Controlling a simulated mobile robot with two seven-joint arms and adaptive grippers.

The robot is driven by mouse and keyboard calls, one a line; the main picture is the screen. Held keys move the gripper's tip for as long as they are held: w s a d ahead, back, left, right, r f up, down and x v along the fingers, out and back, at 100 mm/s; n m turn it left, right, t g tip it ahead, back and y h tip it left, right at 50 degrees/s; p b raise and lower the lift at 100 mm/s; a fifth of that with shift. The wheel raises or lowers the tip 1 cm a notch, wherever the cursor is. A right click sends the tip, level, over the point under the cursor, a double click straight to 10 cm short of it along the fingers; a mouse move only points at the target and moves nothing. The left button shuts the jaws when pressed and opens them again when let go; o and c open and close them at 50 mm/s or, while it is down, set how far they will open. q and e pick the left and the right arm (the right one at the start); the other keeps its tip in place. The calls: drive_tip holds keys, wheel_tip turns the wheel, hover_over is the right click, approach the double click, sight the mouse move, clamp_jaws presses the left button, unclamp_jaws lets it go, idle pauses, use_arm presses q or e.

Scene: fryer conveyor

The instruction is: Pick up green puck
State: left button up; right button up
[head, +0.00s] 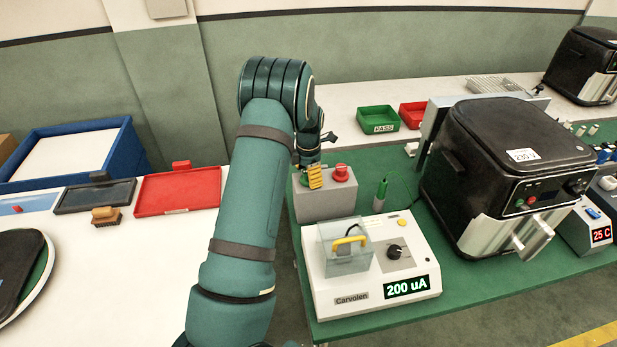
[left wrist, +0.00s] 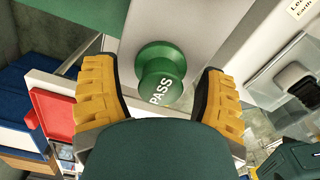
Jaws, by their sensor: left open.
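The green puck (left wrist: 160,62) shows in the left wrist view as a round knob-like piece with a wider base and "PASS" in white on its side. It stands on a grey box, which in the head view (head: 328,203) also bears a red button. My left gripper (left wrist: 160,78) is open, with one yellow finger on each side of the puck and visible gaps between. In the head view my left gripper (head: 315,177) is over the left part of the box, and I cannot make out the puck there. My right gripper is not in view.
A tester reading "200 uA" (head: 332,297) with a clear cover stands in front of the box. A green stylus-like piece (head: 381,190) stands to the right. A black fryer (head: 460,190) stands further right. Green (head: 378,127) and red (head: 412,115) trays lie behind.

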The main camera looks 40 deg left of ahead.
use_arm(q)
drive_tip(key=shift+r, duration=0.1)
clamp_jaws()
